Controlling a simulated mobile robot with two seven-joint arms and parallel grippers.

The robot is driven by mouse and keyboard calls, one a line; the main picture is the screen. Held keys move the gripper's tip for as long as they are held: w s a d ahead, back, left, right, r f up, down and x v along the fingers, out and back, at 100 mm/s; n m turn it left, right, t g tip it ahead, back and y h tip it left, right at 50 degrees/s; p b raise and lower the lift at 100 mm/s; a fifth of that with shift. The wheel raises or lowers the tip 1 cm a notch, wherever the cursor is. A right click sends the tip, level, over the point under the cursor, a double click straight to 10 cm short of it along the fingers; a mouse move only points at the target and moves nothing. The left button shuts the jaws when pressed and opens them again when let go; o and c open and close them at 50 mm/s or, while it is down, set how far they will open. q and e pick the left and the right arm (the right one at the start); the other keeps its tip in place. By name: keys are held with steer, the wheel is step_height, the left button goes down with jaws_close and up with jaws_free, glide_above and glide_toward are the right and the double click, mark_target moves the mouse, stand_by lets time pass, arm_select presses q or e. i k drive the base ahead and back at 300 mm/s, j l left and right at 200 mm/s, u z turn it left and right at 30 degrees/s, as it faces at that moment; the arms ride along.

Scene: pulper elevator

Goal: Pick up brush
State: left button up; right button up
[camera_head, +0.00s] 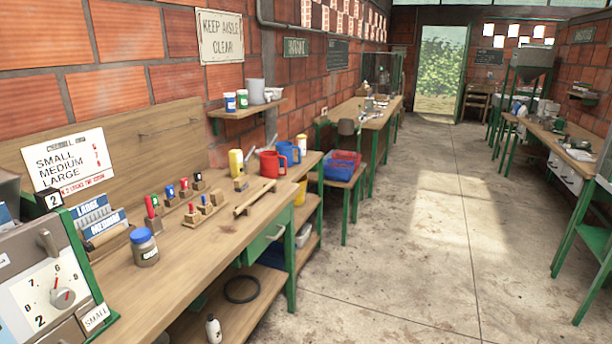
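No object is clearly recognizable as a brush. A long thin wooden piece (255,197) lies on the wooden workbench (190,254) at the left, near its right edge. A tan, rod-like wooden piece (106,236) lies farther left, in front of the blue LARGE and MEDIUM cards (96,215). I cannot tell whether either is the brush. Neither of my grippers is in view.
On the bench stand a blue-lidded jar (144,247), small colored-top tools in wooden blocks (170,193), a yellow container (236,163) and a red mug (271,165). A dial machine (60,290) fills the lower left. The concrete aisle (430,240) is open.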

mark_target(240, 182)
steer(key=i, duration=1.5)
